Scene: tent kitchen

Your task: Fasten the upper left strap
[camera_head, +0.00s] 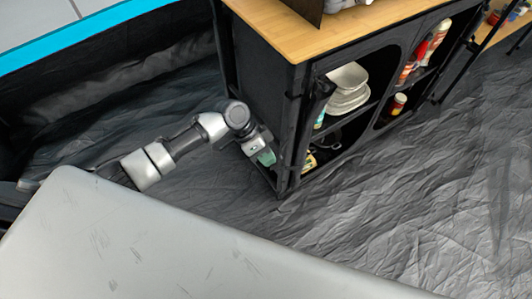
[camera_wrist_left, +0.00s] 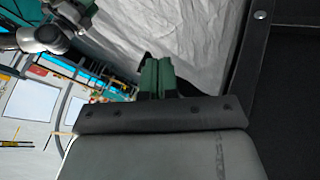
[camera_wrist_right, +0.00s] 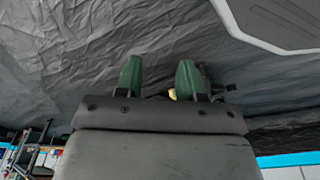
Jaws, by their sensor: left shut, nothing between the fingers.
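The black fabric cabinet (camera_head: 262,80) with a wooden top stands at the upper middle of the head view. A dark bundle (camera_head: 320,90), perhaps a rolled cover, hangs at the upper left of its left opening. I cannot make out a separate strap on it. My left gripper (camera_head: 266,157) is low beside the cabinet's left front post, below the bundle. In the left wrist view its green fingers (camera_wrist_left: 157,76) are together and hold nothing. My right gripper (camera_wrist_right: 160,78) shows only in the right wrist view; its green fingers are apart, with nothing held between them.
White bowls (camera_head: 347,88) are stacked in the cabinet's left opening. Red bottles (camera_head: 408,68) stand in the right one. A large grey surface (camera_head: 150,250) fills the lower left. The wrinkled grey floor (camera_head: 420,190) is clear in front of the cabinet.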

